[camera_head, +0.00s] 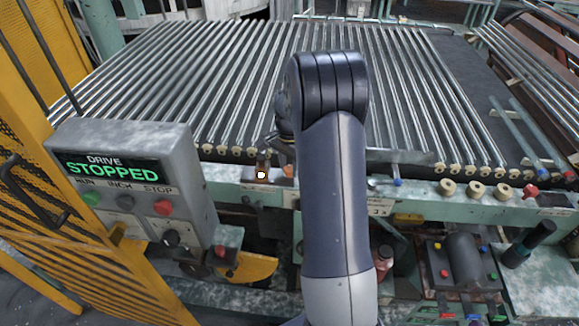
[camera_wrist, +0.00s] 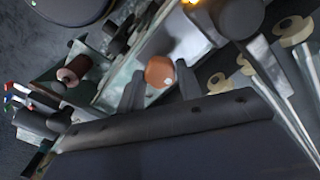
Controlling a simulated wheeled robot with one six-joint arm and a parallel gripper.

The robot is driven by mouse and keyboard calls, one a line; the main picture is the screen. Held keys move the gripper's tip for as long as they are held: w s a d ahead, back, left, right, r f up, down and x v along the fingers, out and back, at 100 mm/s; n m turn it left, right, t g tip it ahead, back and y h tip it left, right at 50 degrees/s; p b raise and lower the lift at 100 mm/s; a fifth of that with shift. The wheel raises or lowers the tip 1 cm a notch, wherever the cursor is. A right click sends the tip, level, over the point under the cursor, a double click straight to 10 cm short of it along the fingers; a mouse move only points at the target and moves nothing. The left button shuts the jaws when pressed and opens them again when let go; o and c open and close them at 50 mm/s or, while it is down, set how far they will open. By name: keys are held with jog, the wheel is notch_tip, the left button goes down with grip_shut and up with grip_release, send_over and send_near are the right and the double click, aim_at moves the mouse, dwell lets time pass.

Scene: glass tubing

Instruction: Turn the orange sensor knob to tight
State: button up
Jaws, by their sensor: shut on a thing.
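The orange sensor knob (camera_wrist: 160,71) is round with a pale spot and sits between the two grey fingers of my gripper (camera_wrist: 158,84) in the wrist view. The gripper is shut on it. In the head view a small part of the orange knob (camera_head: 288,171) shows on the green front rail, just left of my arm. My arm hides most of the gripper there. I cannot read any marking of the knob's turn position. A glowing lamp (camera_head: 261,174) is just left of the knob, and its glow also shows at the top of the wrist view.
A grey control box (camera_head: 185,145) reading "DRIVE STOPPED" stands at left beside a yellow guard (camera_head: 75,215). Metal rollers (camera_head: 225,75) fill the space behind the rail (camera_head: 420,200). Several tan rings (camera_head: 475,189) lie on the rail at right. A button box (camera_head: 465,265) is below.

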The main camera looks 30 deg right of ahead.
aim_at(290, 168)
jog(key=shift+m, duration=1.1)
jog(key=o, duration=1)
jog(key=shift+r, duration=0.1)
notch_tip(290, 168, up, 11)
jog(key=b, duration=0.1)
jog(key=shift+b, duration=0.3)
jog(key=shift+f, duration=0.2)
